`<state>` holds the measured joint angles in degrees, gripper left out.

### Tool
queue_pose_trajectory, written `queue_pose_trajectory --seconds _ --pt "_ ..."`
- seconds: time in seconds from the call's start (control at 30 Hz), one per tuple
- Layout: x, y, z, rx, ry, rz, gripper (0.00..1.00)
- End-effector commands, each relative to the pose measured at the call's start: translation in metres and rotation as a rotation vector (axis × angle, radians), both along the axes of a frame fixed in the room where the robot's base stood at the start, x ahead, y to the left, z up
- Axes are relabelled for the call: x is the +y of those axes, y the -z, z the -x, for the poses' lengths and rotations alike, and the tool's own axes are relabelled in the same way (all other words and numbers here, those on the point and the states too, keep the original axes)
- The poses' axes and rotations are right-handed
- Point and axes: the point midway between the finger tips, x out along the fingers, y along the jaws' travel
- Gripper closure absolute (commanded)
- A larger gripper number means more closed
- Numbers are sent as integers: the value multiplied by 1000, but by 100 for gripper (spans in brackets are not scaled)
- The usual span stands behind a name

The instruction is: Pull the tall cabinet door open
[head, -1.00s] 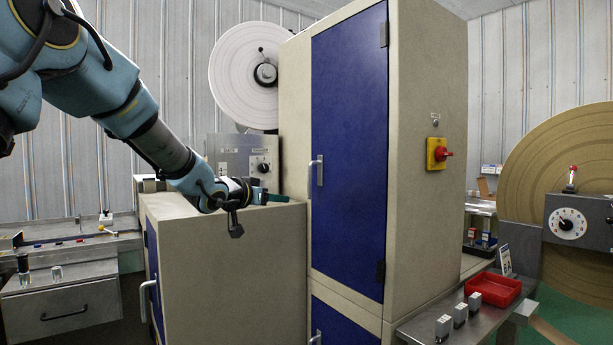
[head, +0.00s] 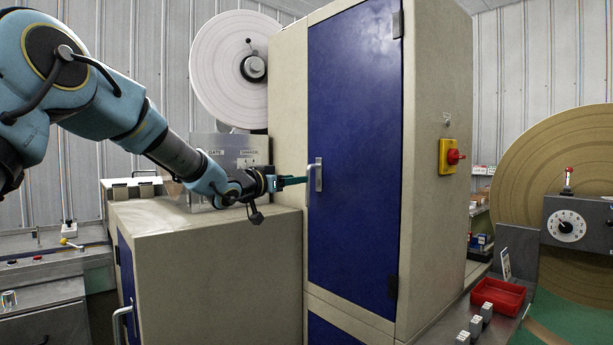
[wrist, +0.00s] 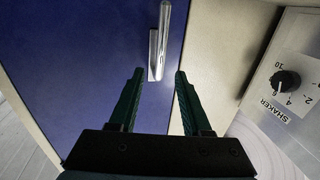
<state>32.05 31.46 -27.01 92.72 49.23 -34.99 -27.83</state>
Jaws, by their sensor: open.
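The tall cabinet's blue door (head: 355,150) is shut in the head view, with hinges on its right edge. Its metal handle (head: 315,177) is upright near the door's left edge. My gripper (head: 304,180) reaches in from the left at handle height, its tips close to the handle. In the wrist view my gripper (wrist: 158,75) is open, with two dark green fingers. The handle (wrist: 158,45) shows there between and just beyond the fingertips, nearer the middle of the gap. I cannot tell whether a fingertip touches it.
A low beige cabinet (head: 215,265) stands under my arm, left of the tall one. A panel with a knob (wrist: 290,85) is close on the right in the wrist view. A red tray (head: 499,296) and a red-yellow switch (head: 449,157) are to the right.

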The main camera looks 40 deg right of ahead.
Motion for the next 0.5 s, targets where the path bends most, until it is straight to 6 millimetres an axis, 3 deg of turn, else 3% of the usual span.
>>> queue_pose_trajectory --seconds 0.23,0.5 --pt "-46 -2 -5 2 1 0 52" --pt "-68 -1 -9 0 -1 -1 52"
